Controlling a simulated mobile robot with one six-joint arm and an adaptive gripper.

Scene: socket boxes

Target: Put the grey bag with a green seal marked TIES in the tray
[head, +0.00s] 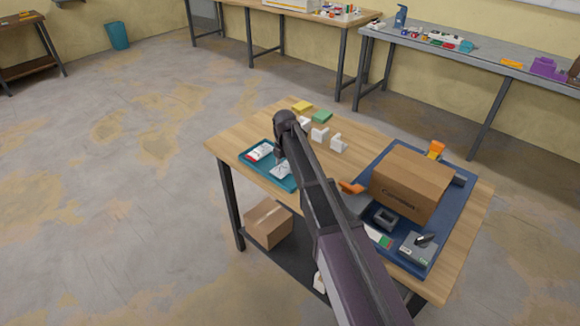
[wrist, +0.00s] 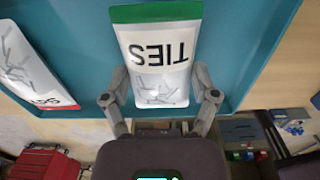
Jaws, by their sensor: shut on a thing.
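The grey bag with a green seal marked TIES (wrist: 160,60) is between the fingers of my gripper (wrist: 160,98) in the wrist view. My gripper is shut on its lower end, with the green seal pointing away from the palm. The bag also shows in the head view (head: 281,171), below my gripper (head: 280,156). The teal tray (wrist: 228,50) is directly under the bag; in the head view the tray (head: 262,172) is at the table's left end. I cannot tell whether the bag touches the tray floor.
A red-sealed bag (head: 260,152) lies in the tray, left of the TIES bag. Yellow, green and white blocks (head: 320,134) stand behind. A blue mat (head: 408,262) at right holds a cardboard box (head: 410,185), a grey device (head: 418,247) and another green-sealed packet (head: 378,236).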

